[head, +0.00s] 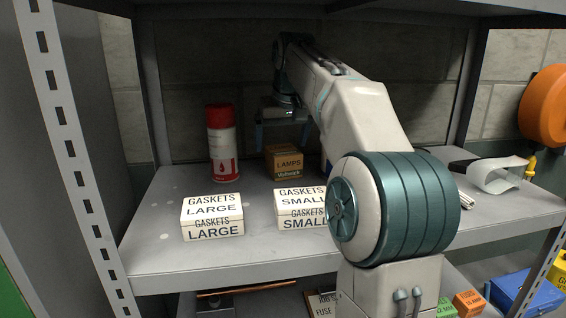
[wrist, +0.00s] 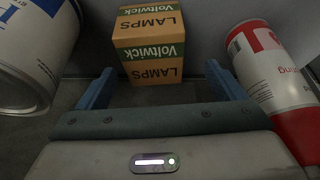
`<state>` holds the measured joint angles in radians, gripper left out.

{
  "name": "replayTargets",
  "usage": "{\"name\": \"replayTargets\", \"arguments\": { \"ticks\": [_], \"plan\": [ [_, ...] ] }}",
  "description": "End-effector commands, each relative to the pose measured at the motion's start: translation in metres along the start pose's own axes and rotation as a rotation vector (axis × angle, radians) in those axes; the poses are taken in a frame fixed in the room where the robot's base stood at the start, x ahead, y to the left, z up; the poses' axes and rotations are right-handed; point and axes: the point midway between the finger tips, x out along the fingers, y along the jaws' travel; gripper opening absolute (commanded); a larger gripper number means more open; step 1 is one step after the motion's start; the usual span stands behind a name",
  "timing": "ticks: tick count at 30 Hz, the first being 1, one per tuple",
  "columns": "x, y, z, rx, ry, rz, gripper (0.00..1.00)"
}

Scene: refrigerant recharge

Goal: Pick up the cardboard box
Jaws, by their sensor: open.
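The cardboard box (head: 283,163), brown with a green band and the words "LAMPS" and "Voltwick", stands on the shelf toward the back. My gripper (head: 284,130) is above it in the head view, fingers pointing down. In the wrist view the box (wrist: 149,48) is just beyond the blue fingertips of my gripper (wrist: 159,74), roughly centred between them. The fingers are wide apart and nothing is held. I cannot tell the exact gap between fingers and box.
A red and white spray can (head: 222,150) stands left of the box; in the wrist view it is close to the right finger. A white and blue can (wrist: 35,50) is close to the other finger. Large gaskets boxes (head: 212,216) and small gaskets boxes (head: 300,208) sit in front.

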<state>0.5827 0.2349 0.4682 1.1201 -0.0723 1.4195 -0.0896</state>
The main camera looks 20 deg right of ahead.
Motion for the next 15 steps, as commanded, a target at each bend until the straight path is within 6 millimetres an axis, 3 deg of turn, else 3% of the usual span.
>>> {"name": "replayTargets", "arguments": {
  "ticks": [7,15],
  "plan": [
    [0.016,0.003,0.004,0.002,-0.001,0.002,0.89],
    [0.049,0.008,0.011,0.000,-0.002,0.000,0.89]
  ]
}}
